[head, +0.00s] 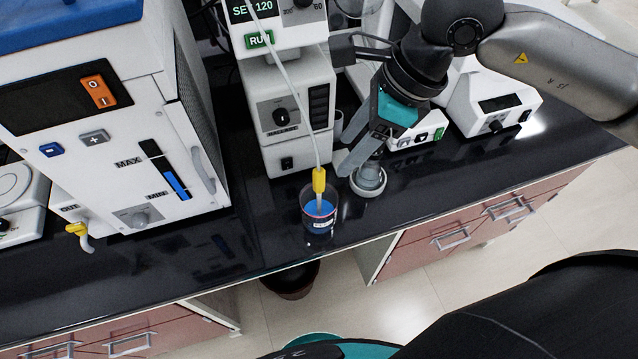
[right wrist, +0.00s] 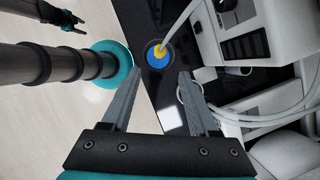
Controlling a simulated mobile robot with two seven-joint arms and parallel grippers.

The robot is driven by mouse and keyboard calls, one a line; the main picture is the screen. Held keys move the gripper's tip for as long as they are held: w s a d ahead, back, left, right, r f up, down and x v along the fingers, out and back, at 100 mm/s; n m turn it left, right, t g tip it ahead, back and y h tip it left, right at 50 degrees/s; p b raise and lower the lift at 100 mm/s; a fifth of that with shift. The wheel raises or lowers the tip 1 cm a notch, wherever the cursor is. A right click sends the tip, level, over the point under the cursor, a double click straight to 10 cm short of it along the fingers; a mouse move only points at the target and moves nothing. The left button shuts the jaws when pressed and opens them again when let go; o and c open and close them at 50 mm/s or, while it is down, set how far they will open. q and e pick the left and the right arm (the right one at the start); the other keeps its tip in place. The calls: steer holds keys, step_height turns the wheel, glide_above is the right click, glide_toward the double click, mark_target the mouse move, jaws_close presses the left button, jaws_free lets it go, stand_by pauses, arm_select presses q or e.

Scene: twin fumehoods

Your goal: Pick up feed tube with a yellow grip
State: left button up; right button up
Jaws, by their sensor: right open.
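The feed tube's yellow grip (head: 319,180) stands upright over a small clear beaker (head: 306,218) of blue liquid near the counter's front edge. Its white tube runs up to the pump. My right gripper (head: 356,168) is open and empty, just right of the yellow grip and apart from it. In the right wrist view, the yellow grip (right wrist: 159,52) lies ahead of the gap between the open fingers (right wrist: 161,73). A dark, small gripper shape (right wrist: 74,22), apparently my left one, shows at that view's upper left; its jaw state is unclear.
The white pump unit (head: 290,105) stands behind the beaker. A large white device (head: 120,130) with a blue level gauge is on the left. A round white base (head: 368,183) sits right of the beaker. Black counter (head: 255,235) is clear left of the beaker.

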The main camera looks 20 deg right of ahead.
mark_target(319, 184)
steer(key=p+x, duration=0.1)
steer(key=x, duration=1.1)
steer(key=shift+a+f, duration=0.1)
steer(key=shift+c, duration=0.4)
jaws_close()
